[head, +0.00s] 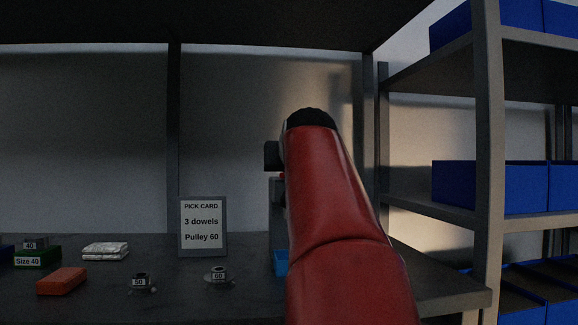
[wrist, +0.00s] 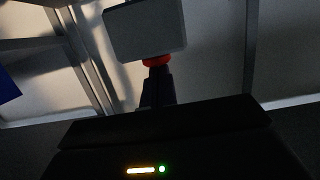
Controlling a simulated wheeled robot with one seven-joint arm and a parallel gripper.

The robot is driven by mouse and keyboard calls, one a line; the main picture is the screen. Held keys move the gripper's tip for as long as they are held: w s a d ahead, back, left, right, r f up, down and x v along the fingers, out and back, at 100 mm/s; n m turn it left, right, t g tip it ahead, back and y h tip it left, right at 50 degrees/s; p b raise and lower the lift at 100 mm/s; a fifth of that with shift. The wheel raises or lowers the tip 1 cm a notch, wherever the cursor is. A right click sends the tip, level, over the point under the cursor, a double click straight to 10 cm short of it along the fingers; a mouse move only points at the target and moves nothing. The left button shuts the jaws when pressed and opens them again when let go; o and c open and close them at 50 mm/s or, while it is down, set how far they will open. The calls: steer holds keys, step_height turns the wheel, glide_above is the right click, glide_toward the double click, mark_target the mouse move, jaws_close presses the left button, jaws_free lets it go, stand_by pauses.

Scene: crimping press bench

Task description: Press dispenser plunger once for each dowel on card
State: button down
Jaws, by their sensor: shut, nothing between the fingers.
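The pick card (head: 202,227) stands upright on the bench and reads "3 dowels" and "Pulley 60". The dispenser (head: 275,203) is a grey box mostly hidden behind my red arm in the head view; it also shows in the wrist view (wrist: 146,30). Its red plunger (wrist: 157,61) appears between the box and my fingers. My gripper (wrist: 158,70) is shut and empty, its fingertips at the plunger. They look in contact, but I cannot tell how far the plunger is pressed. A blue piece (head: 281,262) shows low beside my arm, partly hidden.
Shelves with blue bins (head: 490,187) stand at right.

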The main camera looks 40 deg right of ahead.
step_height(320, 180, up, 4)
steer(key=p, duration=0.4)
steer(key=shift+w+r+p, duration=0.15)
steer(key=shift+p, duration=0.15)
steer(key=b+v, duration=0.1)
steer(key=v, duration=0.9)
steer(key=shift+b, duration=0.4)
steer(key=shift+d, duration=0.1)
